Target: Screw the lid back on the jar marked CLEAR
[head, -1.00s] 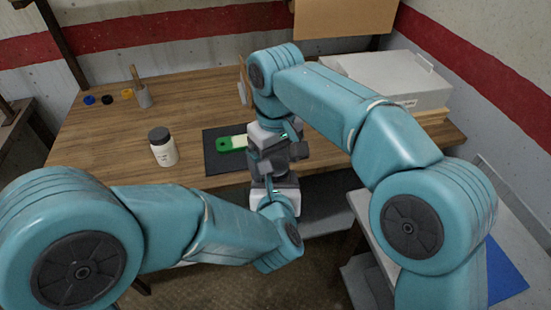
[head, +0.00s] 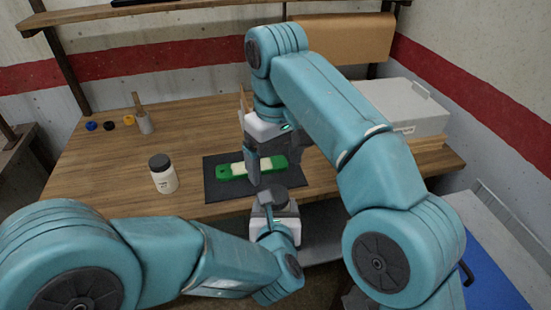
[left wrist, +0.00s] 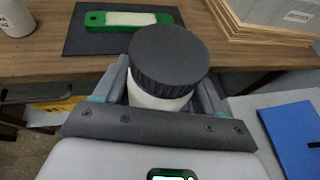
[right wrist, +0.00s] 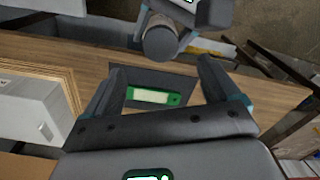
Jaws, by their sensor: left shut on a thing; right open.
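My left gripper (head: 273,208) is shut on a white jar (left wrist: 160,100). A dark ribbed lid (left wrist: 169,58) sits on top of this jar and looks level; whether it is fully tight I cannot tell. The jar's marking is hidden. The lid also shows in the right wrist view (right wrist: 160,44). My right gripper (head: 254,172) is open and empty, apart from the lid, pointing down over the dark mat. Its spread fingers show in the right wrist view (right wrist: 160,72). Another white jar (head: 164,181) with a dark lid stands upright on the table at left; its label is too small to read.
A green and cream block (head: 232,170) lies on the dark mat (head: 222,190) at the table's front. Small blue, black and yellow pieces and a grey cup (head: 146,124) with a wooden handle stand at back left. A grey case (head: 405,108) sits at right. The table's left middle is clear.

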